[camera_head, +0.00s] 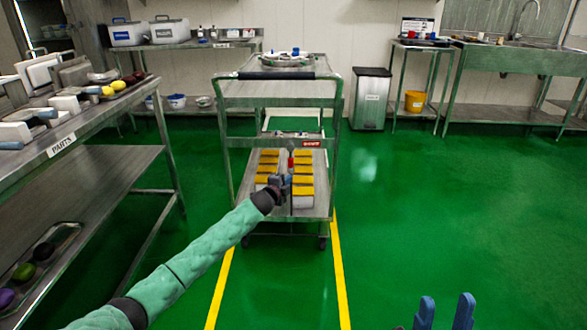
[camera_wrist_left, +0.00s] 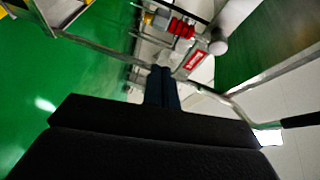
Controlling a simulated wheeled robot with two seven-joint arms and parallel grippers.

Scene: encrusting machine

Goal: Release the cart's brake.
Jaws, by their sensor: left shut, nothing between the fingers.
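The metal cart (camera_head: 275,101) stands in the middle of the head view, its dark push handle toward me. A small red grip (camera_head: 291,162) stands upright above the lower shelf, below a red label (camera_head: 311,144). The left wrist view shows a red ribbed grip (camera_wrist_left: 181,27) and the red label (camera_wrist_left: 194,60) past the fingertips. My left gripper (camera_head: 284,181) is shut and empty, just below the red grip in the head view; its blue fingers (camera_wrist_left: 162,86) lie together. Contact with the grip cannot be told. My right gripper (camera_head: 445,312) is open, at the bottom right, far from the cart.
White boxes with yellow tops (camera_head: 303,181) fill the cart's lower shelf. Yellow floor lines (camera_head: 341,285) run toward me from the cart. A parts table (camera_head: 100,125) stands left; a bin (camera_head: 370,100) and sink bench (camera_head: 510,62) stand behind right. Green floor is clear on the right.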

